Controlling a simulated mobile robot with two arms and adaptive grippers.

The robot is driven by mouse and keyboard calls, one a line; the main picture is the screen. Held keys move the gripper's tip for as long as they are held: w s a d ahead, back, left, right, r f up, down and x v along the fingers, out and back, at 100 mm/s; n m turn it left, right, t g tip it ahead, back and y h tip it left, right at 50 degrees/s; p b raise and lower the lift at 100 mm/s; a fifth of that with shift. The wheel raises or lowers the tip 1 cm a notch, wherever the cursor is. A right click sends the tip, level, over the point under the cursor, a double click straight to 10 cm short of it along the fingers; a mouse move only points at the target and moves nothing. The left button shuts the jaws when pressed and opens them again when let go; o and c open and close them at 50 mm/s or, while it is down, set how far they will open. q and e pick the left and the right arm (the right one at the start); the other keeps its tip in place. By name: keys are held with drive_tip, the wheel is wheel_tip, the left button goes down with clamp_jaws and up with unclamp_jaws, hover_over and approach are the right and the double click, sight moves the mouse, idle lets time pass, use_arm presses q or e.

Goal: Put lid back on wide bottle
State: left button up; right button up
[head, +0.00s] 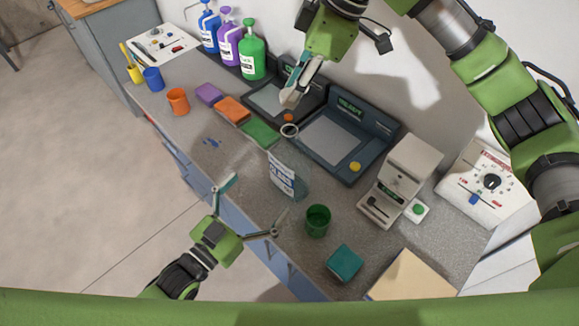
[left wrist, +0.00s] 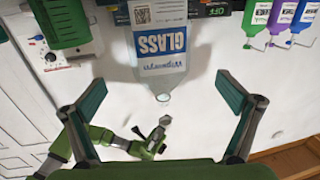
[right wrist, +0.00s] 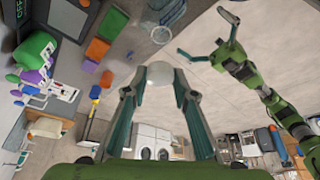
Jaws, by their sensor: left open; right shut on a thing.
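The wide bottle (head: 284,178) is clear, has a white GLASS label and stands on the counter. Its open mouth shows in the right wrist view, and its label and neck show in the left wrist view (left wrist: 163,68). My right gripper (head: 296,88) is shut on a pale, rounded lid (right wrist: 159,71), above and apart from the bottle's mouth. My left gripper (head: 249,208) is open and empty at the counter's front edge. Its spread fingers face the bottle without touching it.
A green cup (head: 317,219) and a teal box (head: 344,263) stand right of the bottle. Blue, purple and green bottles (head: 251,57) stand at the back left. A grey machine (head: 399,178) stands at the right.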

sight(282, 169)
use_arm(q)
drive_tip(key=x, duration=1.2)
drive_tip(key=c, duration=1.6)
use_arm(e)
drive_tip(key=shift+f, duration=2.45)
drive_tip(key=shift+f, duration=0.1)
drive_tip(key=shift+f, duration=0.8)
drive_tip(key=shift+f, duration=0.55)
